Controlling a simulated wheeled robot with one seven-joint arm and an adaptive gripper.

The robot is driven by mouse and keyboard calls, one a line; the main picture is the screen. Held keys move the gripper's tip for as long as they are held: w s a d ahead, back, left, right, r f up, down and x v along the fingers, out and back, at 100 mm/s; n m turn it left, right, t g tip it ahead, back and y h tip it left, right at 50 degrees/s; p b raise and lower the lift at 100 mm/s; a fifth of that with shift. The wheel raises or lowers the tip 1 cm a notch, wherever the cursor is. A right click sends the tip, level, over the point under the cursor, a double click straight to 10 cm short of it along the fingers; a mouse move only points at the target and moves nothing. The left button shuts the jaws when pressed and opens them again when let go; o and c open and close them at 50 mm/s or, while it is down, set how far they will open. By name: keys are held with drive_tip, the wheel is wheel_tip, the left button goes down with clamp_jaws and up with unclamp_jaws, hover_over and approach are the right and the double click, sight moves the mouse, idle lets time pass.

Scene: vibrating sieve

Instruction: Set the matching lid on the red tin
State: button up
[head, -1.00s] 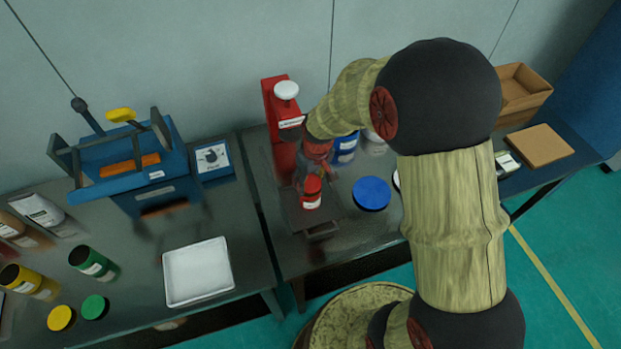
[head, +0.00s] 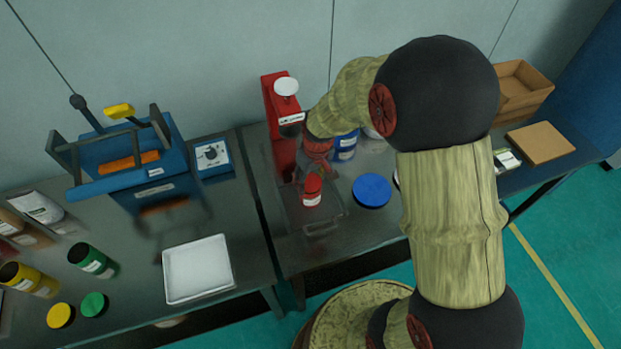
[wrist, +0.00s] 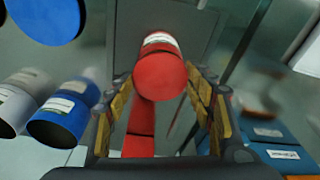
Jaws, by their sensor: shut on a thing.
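The red tin (head: 312,200) stands upright on the middle bench, its white label facing front. It also shows in the wrist view (wrist: 160,40), below the red lid. The red lid (wrist: 159,77) is a round red face between my fingers, over the tin. It also shows at the tin's top in the head view (head: 313,183). My gripper (wrist: 163,90) is shut on the lid. The seam between lid and tin is not clear, so I cannot tell whether the lid is fully seated. My arm hides part of the bench.
A red press (head: 280,110) with a white knob stands behind the tin. A blue lid (head: 371,191) lies to its right, and a blue tin (head: 345,146) stands behind that. A white tray (head: 198,270) and a blue sieve machine (head: 130,165) are on the left bench.

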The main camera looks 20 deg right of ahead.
drive_tip(key=shift+f+b, duration=0.3)
drive_tip(key=shift+f, duration=0.25)
idle(1.4)
drive_tip(key=o, duration=0.9)
drive_tip(key=shift+r, duration=0.1)
drive_tip(key=shift+r+p, duration=2.7)
drive_tip(key=shift+r, duration=1.25)
